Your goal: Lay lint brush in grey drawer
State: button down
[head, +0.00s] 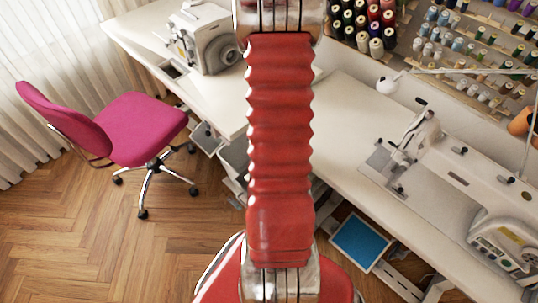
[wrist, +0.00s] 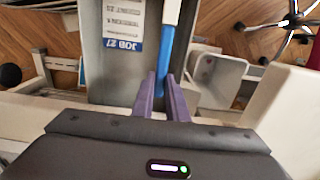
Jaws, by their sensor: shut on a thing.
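In the wrist view my gripper (wrist: 161,82), with purple fingers, is shut on the blue handle of the lint brush (wrist: 167,48). The brush points away from my gripper, and its white part runs out of the picture at the top. It shows over the right part of the grey drawer (wrist: 97,45), which is open below. A white card with a blue "JOB 27" label lies in the drawer. I cannot tell the brush's height above the drawer floor. In the head view my red arm hides the gripper and brush; grey drawer fronts (head: 234,160) show partly beside it.
In the head view a white table (head: 345,115) carries a sewing machine (head: 455,185), with thread racks behind. A pink chair (head: 140,130) stands on open wooden floor at left.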

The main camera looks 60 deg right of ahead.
jog(key=shift+f, duration=3)
jog(key=c, duration=1.7)
grip_release()
jog(key=shift+o, duration=0.2)
jog(key=shift+r, duration=0.1)
jog(key=shift+d+r, duration=0.1)
jog(key=shift+r, duration=0.65)
notch_tip(320, 180, up, 12)
jog(key=shift+r, duration=0.1)
